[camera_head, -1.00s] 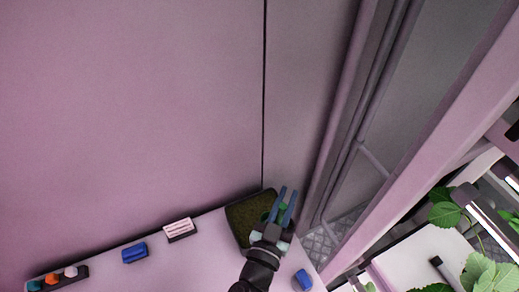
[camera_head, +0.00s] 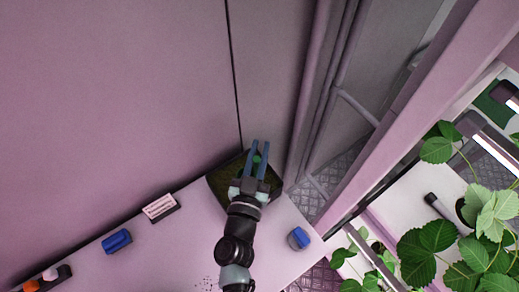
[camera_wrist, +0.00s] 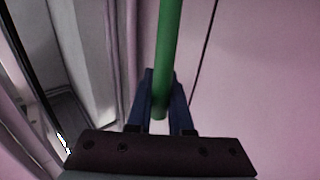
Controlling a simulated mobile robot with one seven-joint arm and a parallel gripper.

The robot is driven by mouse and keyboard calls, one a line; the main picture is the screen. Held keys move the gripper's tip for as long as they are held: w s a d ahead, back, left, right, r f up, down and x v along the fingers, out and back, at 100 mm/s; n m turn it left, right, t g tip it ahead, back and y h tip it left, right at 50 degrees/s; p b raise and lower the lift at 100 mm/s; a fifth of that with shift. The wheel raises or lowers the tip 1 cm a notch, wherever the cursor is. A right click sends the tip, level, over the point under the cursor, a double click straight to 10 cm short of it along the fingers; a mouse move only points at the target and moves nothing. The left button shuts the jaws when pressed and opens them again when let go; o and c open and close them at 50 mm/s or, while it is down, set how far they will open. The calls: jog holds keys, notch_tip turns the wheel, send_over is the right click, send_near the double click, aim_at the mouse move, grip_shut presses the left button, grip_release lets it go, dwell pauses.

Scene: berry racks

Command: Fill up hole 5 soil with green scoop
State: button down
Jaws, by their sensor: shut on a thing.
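My gripper (camera_head: 258,158) is above the dark soil tray (camera_head: 219,185) at the far end of the white table. In the wrist view my gripper (camera_wrist: 163,95) is shut on the green scoop (camera_wrist: 168,50), whose handle runs between the two blue fingers. In the head view only a small green part of the scoop (camera_head: 257,160) shows between the fingers. The scoop's bowl is hidden, so I cannot tell whether it holds soil. Hole 5 cannot be made out in these views.
On the white table (camera_head: 200,235) lie a blue block (camera_head: 117,241), a pink-white box (camera_head: 160,208), a dark holder (camera_head: 62,279) with colored items and a blue object (camera_head: 299,238) at right. Pink walls stand close behind the tray. Leafy plants (camera_head: 430,240) and a rack post (camera_head: 400,125) are at right.

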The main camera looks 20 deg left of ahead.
notch_tip(320, 180, down, 8)
jog(key=b, duration=0.6)
jog(key=shift+r, duration=0.2)
dwell(0.5)
notch_tip(320, 180, up, 9)
jog(key=p, duration=1)
jog(key=shift+r, duration=0.15)
